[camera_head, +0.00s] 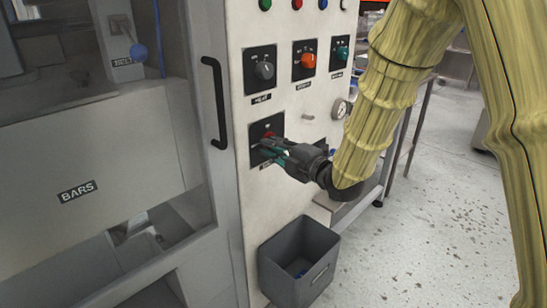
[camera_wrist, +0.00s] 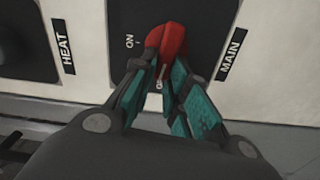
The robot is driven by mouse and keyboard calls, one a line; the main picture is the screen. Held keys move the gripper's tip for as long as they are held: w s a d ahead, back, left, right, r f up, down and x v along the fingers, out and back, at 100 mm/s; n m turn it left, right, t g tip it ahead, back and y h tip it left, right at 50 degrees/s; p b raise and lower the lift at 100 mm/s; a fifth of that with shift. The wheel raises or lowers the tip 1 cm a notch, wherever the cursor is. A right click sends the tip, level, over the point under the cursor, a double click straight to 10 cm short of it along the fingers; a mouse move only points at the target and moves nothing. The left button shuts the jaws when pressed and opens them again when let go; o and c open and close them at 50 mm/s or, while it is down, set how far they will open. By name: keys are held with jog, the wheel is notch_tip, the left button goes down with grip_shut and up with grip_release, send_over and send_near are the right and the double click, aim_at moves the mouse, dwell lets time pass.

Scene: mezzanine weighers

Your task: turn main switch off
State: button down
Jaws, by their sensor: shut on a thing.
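The main switch is a red knob (camera_head: 269,135) on a dark square plate, low on the pale control panel. In the wrist view the red knob (camera_wrist: 168,41) sits between the fingertips, beside an "ON" mark. A second mark below it is partly hidden by the fingers. The "MAIN" label (camera_wrist: 231,54) is at the right of the plate. My gripper (camera_head: 270,148) reaches in from the right and is shut on the red knob; its teal finger pads also show in the wrist view (camera_wrist: 164,72). The knob's exact pointing direction is hard to tell.
Above are a grey knob (camera_head: 264,71), an orange knob (camera_head: 308,60) and a green knob (camera_head: 342,53). A small gauge (camera_head: 341,109) is to the right. A black door handle (camera_head: 214,102) stands at the left. A grey bin (camera_head: 298,262) hangs below.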

jog(key=shift+f+n+b, duration=0.3)
jog(key=shift+n+b, duration=0.4)
jog(key=shift+b, duration=0.05)
jog(key=c, duration=1.4)
grip_release()
jog(key=v, duration=1.2)
jog(key=shift+r, duration=0.1)
